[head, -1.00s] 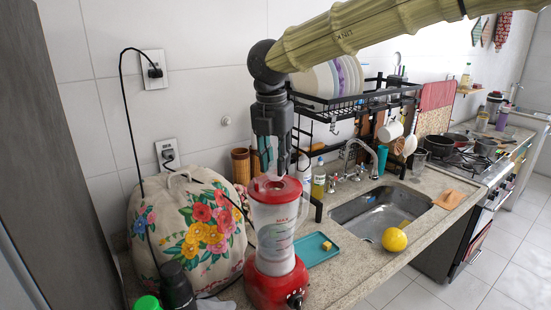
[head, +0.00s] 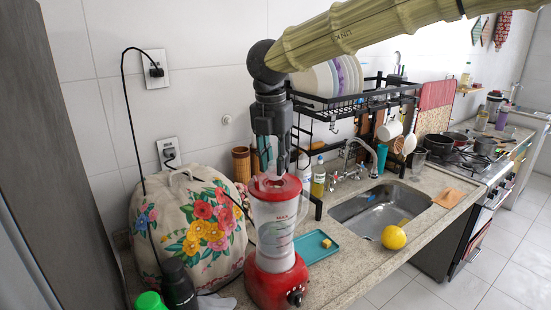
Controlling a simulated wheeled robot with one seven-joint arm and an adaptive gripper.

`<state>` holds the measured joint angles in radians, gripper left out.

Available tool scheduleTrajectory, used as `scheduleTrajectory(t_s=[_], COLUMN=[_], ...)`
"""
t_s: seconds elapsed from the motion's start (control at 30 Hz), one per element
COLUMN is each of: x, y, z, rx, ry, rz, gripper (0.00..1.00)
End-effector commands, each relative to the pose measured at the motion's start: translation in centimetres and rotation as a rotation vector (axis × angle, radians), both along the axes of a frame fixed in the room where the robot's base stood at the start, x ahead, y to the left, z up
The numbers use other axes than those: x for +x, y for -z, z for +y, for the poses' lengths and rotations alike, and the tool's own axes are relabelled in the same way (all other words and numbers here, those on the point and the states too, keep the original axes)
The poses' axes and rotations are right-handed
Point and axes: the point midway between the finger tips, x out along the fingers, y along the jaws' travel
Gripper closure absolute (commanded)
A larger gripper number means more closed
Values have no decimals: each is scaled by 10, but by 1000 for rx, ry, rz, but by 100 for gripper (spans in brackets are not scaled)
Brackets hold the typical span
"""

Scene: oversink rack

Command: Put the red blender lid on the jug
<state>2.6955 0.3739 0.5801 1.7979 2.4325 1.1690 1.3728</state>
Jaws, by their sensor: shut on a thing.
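The red blender lid (head: 277,190) is at the mouth of the jug, directly under my gripper. The clear jug (head: 277,232) stands upright on its red blender base (head: 277,285) on the counter. My gripper (head: 273,170) points straight down over the jug and is shut on the top of the lid. The fingertips and the part they hold are small and partly merge together. I cannot tell whether the lid is fully seated on the rim or slightly above it.
A floral cloth cover (head: 190,228) stands close on the left, with dark and green-capped bottles (head: 177,285) in front. A teal tray (head: 314,249) lies right of the blender. The black dish rack (head: 350,105) stands behind.

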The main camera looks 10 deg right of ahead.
Motion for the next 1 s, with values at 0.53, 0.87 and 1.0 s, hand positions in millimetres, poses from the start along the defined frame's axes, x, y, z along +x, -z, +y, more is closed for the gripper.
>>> scheduleTrajectory(t_s=[0.53, 0.87, 1.0], x=[0, 0, 0], y=[0, 4, 6], z=[1, 0, 0], rx=[0, 0, 0], ry=[0, -1, -1], rz=[0, 0, 0], gripper=[82, 82, 82])
